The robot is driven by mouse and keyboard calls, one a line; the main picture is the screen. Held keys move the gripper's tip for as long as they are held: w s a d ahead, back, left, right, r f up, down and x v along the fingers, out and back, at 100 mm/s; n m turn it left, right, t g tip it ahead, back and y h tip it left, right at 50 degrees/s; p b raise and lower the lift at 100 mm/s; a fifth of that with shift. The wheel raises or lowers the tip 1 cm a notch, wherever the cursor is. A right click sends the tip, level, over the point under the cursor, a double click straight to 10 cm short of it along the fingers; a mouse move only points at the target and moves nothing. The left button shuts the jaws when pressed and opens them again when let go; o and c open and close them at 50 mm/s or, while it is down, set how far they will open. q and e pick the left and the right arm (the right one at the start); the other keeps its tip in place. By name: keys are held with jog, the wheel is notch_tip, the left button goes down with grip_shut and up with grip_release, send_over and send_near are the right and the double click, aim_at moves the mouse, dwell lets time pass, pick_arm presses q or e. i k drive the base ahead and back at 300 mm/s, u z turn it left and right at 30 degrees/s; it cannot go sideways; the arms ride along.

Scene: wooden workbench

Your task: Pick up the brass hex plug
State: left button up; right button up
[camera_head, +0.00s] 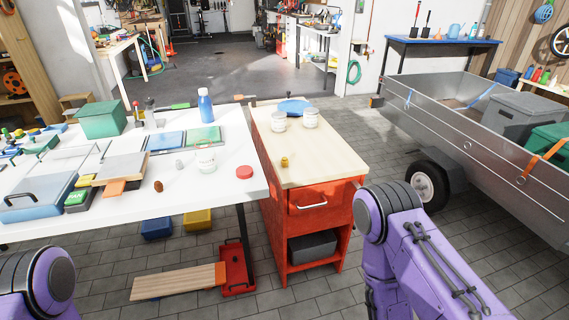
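A small brass-coloured piece, which looks like the brass hex plug (285,161), stands on the pale wooden top of the red workbench (318,152), left of the top's middle. Nothing touches it. It is too small to make out its hex shape clearly. My purple left arm shows at the bottom left corner and my purple right arm at the bottom right, in front of the bench. Neither gripper is in view.
The wooden top's near part is clear. A white table (227,184) with a jar, bottle and boxes adjoins on the left. A metal trailer (447,108) stands on the right.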

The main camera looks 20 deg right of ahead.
aim_at(284, 161)
jog(key=k, duration=0.6)
jog(key=z, duration=0.5)
jog(key=i, duration=0.75)
jog(key=z, duration=0.35)
jog(key=i, duration=1)
jog(key=u, duration=0.25)
